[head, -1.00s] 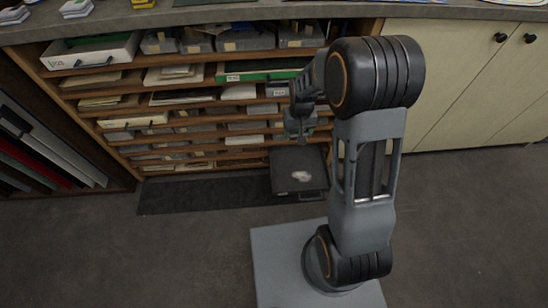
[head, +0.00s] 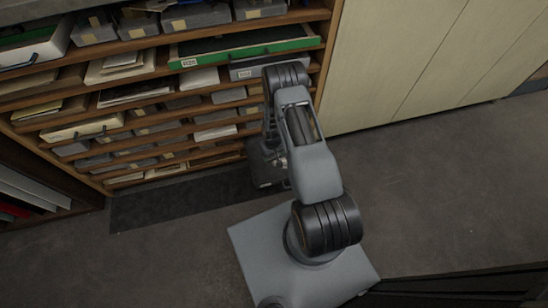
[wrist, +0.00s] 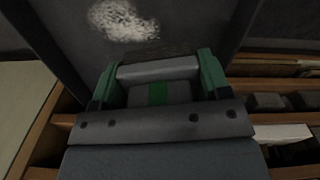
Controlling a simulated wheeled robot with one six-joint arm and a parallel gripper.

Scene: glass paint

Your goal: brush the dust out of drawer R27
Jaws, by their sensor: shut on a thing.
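The open drawer (head: 262,178) is a dark, shallow tray pulled out low in the cabinet, partly hidden behind my arm in the head view. In the wrist view the drawer floor (wrist: 190,22) fills the top, with a pale patch of dust (wrist: 122,20) on it at upper left. My gripper (wrist: 158,80) has green fingers and is shut on a grey brush (wrist: 158,68), whose dark bristle edge points toward the drawer floor just beside the dust. I cannot tell whether the bristles touch. The drawer's label is not readable.
The wooden cabinet (head: 60,96) holds several shelves of drawers, boxes and papers. A green-edged drawer (head: 243,47) sticks out higher up. Cream cupboard doors (head: 400,60) stand to the right. A dark mat (head: 165,202) lies in front; the floor at right is clear.

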